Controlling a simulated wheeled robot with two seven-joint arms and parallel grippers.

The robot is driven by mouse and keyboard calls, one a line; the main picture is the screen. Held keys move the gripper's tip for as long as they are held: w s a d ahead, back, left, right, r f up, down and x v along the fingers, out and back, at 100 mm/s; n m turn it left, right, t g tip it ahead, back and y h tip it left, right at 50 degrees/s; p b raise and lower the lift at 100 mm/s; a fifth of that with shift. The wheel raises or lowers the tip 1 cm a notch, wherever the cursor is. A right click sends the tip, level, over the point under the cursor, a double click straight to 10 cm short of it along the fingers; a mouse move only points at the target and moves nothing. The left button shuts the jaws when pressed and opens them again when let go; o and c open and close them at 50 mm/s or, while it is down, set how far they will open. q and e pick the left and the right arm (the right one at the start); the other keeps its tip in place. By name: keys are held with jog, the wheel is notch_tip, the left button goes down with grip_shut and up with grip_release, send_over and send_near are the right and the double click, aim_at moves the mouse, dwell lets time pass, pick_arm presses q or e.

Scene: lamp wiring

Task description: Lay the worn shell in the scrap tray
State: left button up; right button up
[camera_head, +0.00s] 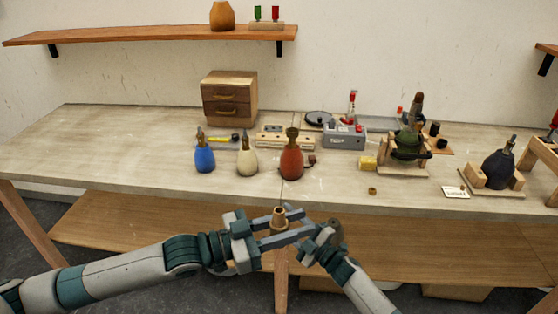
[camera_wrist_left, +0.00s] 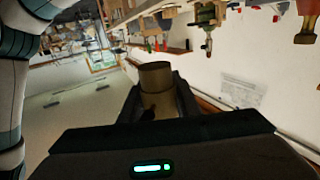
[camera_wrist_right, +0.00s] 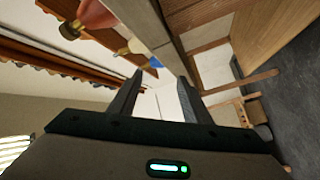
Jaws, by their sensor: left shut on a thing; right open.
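The shell, a small brass-coloured hollow cylinder (camera_head: 279,216), is clamped in my left gripper (camera_head: 292,227). It is held in front of the table's front edge, and its open end shows in the left wrist view (camera_wrist_left: 156,78). Whether it is worn I cannot tell. My right gripper (camera_head: 325,234) is close by on the right. In the right wrist view its fingers (camera_wrist_right: 160,80) are apart with nothing between them. I cannot make out which thing is the scrap tray.
Blue (camera_head: 205,159), cream (camera_head: 247,162) and red (camera_head: 291,163) bottle-shaped lamp bodies stand along the table (camera_head: 110,150). A wooden drawer box (camera_head: 229,94) stands behind. A green body (camera_head: 407,146) and a dark one (camera_head: 497,170) sit in wooden cradles. A small brass ring (camera_head: 372,190) lies near the front edge.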

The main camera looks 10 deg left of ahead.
jog(key=a+r+n+g+y, duration=0.2)
jog(key=a+r+n, duration=0.1)
jog(key=r, duration=0.3)
jog(key=a+r+n+g+y, duration=0.2)
jog(key=a+r+n, duration=0.15)
jog(key=r, duration=0.25)
jog(key=s+a+r+n+g+h, duration=0.1)
jog(key=s+a+r+n+g, duration=0.3)
jog(key=s+r+n+g, duration=0.45)
jog(key=s+a+r+n+g+h, duration=0.1)
jog(key=s+a+r+n+g, duration=0.4)
jog(key=r+n, duration=0.55)
jog(key=s+d+r+n+h, duration=0.3)
jog(key=s+d+n+h, duration=0.1)
jog(key=s+n+h, duration=0.45)
jog(key=d+r+n+t+h, duration=0.1)
jog(key=d+t+h, duration=0.1)
jog(key=d+h, duration=0.2)
jog(key=w+d+r+n+t+h, duration=0.1)
jog(key=d+r+t+h, duration=0.1)
jog(key=d, duration=0.5)
jog(key=shift+w+d+t+h, duration=0.2)
jog(key=shift+t+h, duration=0.35)
jog(key=shift+h, duration=0.6)
jog(key=shift+s+f, duration=0.1)
